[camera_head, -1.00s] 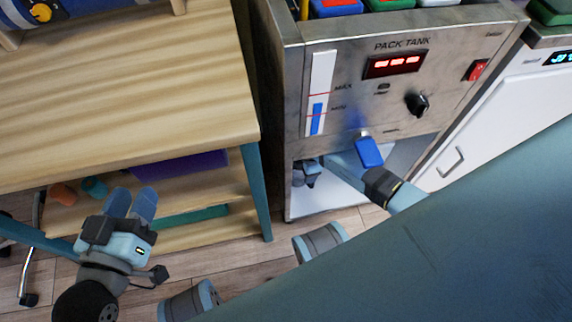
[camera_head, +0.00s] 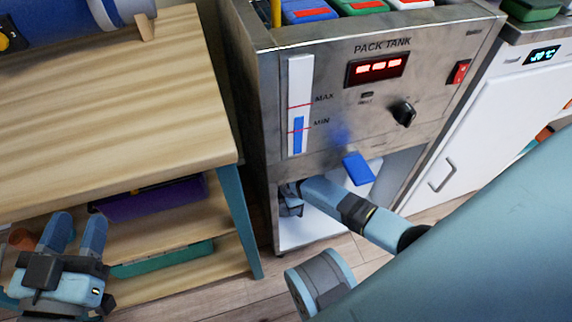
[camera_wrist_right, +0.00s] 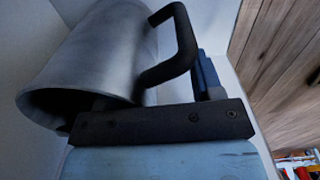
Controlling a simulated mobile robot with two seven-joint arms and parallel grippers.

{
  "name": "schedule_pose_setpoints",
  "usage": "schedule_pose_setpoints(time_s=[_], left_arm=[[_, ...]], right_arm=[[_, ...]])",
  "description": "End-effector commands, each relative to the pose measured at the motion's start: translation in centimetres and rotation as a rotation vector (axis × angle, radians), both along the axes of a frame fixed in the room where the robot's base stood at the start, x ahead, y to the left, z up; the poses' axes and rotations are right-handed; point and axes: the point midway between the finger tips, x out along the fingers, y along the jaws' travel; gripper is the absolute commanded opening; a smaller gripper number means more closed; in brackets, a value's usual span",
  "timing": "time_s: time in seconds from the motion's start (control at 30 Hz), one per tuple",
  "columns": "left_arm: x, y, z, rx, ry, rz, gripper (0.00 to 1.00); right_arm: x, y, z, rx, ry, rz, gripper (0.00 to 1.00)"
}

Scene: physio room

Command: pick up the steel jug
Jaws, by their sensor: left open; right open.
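The steel jug (camera_wrist_right: 95,60) fills the left of the right wrist view, a grey metal cylinder with its open rim towards the lower left. Its black handle (camera_wrist_right: 180,45) sticks out towards the right. My right gripper is open, close up against the jug. One blue finger (camera_wrist_right: 207,76) shows beyond the handle; the other is hidden, so I cannot tell whether the handle lies between them. In the head view my right gripper (camera_head: 290,203) is inside the tank's lower opening, and the jug cannot be made out there. My left gripper (camera_head: 78,232) is open and empty beside the wooden shelf unit.
The steel pack tank (camera_head: 330,120) stands around the opening, with a blue lever (camera_head: 358,168) above my right forearm. The wooden shelf unit (camera_head: 110,110) is at left, holding purple and green items. A white cabinet (camera_head: 480,130) stands at right.

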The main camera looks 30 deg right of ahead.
Motion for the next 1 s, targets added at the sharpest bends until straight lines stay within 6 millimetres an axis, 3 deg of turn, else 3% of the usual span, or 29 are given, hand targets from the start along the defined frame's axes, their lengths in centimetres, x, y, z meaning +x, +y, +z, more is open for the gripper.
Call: schedule_pose_setpoints(time_s=[0.07, 0.3, 0.33, 1.0], left_arm=[[-0.02, -0.01, 0.03, -0.001, 0.001, 0.0, 0.43], [-0.03, -0.03, -0.04, -0.001, 0.003, -0.001, 0.43], [-0.03, -0.02, -0.05, -0.001, 0.003, -0.001, 0.43], [-0.04, -0.05, 0.12, -0.005, 0.007, -0.001, 0.43]], right_arm=[[0.0, 0.0, 0.05, 0.0, 0.0, 0.0, 0.58], [-0.02, -0.01, 0.04, 0.0, 0.0, 0.0, 0.03], [-0.02, -0.01, 0.03, 0.0, 0.001, 0.0, 0.0], [0.02, -0.56, 0.19, 0.0, 0.002, 0.0, 0.0]])
